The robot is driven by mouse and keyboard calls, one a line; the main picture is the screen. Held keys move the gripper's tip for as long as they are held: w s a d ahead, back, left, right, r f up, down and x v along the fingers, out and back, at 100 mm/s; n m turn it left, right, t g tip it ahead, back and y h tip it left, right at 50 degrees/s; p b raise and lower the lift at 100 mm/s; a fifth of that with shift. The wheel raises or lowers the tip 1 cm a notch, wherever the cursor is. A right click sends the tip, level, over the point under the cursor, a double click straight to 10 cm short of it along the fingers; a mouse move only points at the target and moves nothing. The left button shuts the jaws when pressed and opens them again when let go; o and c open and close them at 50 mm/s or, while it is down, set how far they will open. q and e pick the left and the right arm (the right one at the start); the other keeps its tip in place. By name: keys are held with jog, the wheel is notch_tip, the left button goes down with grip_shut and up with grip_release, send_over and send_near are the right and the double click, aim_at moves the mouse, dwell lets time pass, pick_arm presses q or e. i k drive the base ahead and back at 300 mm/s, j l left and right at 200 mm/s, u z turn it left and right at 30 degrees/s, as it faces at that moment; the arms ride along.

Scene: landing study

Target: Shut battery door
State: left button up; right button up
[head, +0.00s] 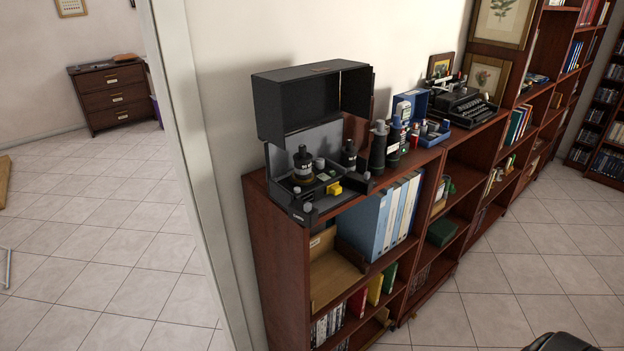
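A dark device (305,205) stands on top of the near end of the brown bookcase. Its large black lid (300,103) is raised above its base, so the device stands open. Inside it are two black round parts, small knobs and a yellow block (334,188). The device's lower front faces the bookcase's left end. I cannot make out for sure which panel is the battery door. Neither of my grippers can be seen.
Black cylinders (378,150), a blue box (411,105) and a typewriter (460,105) stand further along the bookcase top. A white door frame (190,150) rises left of the bookcase. A dark rounded thing (560,342) shows at the bottom right. The tiled floor (500,290) in front is clear.

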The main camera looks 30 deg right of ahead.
aim_at(359, 180)
jog(key=k+z, duration=0.1)
jog(key=z, duration=1.1)
jog(key=j+u, duration=0.25)
jog(key=j, duration=0.15)
